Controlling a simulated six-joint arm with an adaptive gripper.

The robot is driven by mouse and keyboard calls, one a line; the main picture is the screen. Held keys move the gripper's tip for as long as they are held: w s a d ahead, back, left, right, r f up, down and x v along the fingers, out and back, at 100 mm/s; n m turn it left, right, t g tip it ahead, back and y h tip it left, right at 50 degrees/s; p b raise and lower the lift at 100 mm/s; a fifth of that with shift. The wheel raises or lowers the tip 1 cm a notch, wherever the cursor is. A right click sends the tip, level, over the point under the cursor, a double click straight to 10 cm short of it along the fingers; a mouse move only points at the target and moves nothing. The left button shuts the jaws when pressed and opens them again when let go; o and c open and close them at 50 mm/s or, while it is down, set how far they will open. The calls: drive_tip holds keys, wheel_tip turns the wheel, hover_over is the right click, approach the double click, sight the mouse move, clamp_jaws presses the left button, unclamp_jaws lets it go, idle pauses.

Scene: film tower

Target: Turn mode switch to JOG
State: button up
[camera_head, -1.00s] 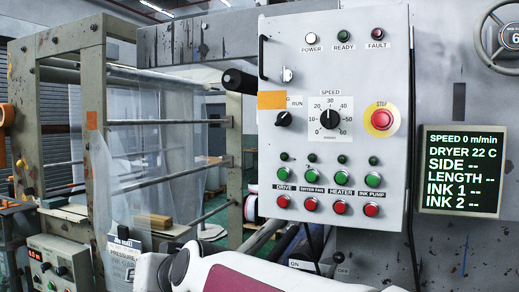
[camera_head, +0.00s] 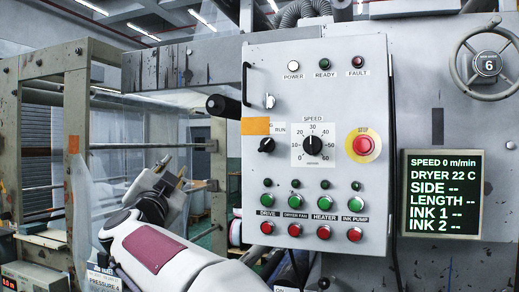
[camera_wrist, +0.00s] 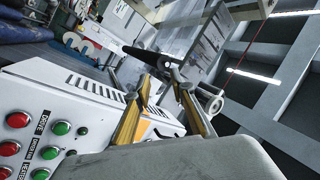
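The mode switch (camera_head: 266,145) is a black knob at the left of the grey control panel (camera_head: 375,95). Its pointer appears to lean up right, toward the RUN label; the mark is small. An orange patch (camera_head: 255,126) covers most of the label on the left, leaving a "G". My gripper (camera_head: 173,165) is left of the panel in the head view, apart from the switch. In the wrist view my gripper (camera_wrist: 166,95) has its two fingers spread, with nothing held between them. The switch cannot be made out there.
The speed dial (camera_head: 312,144), the red stop button (camera_head: 363,145) and rows of green and red buttons are near the switch. A metal frame (camera_head: 77,150) stands at left.

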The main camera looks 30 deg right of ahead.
drive_tip(key=s+d+r+m+g+h, duration=0.3)
drive_tip(key=s+d+m+g+h, duration=0.1)
drive_tip(key=d+m+h, duration=0.15)
drive_tip(key=m+g+h, duration=0.4)
drive_tip(key=g, duration=0.2)
approach(263, 147)
drive_tip(key=shift+w+d, duration=0.2)
drive_tip(key=shift+d, duration=0.25)
drive_tip(key=shift+x, duration=3.9)
drive_tip(key=shift+r, duration=0.15)
clamp_jaws()
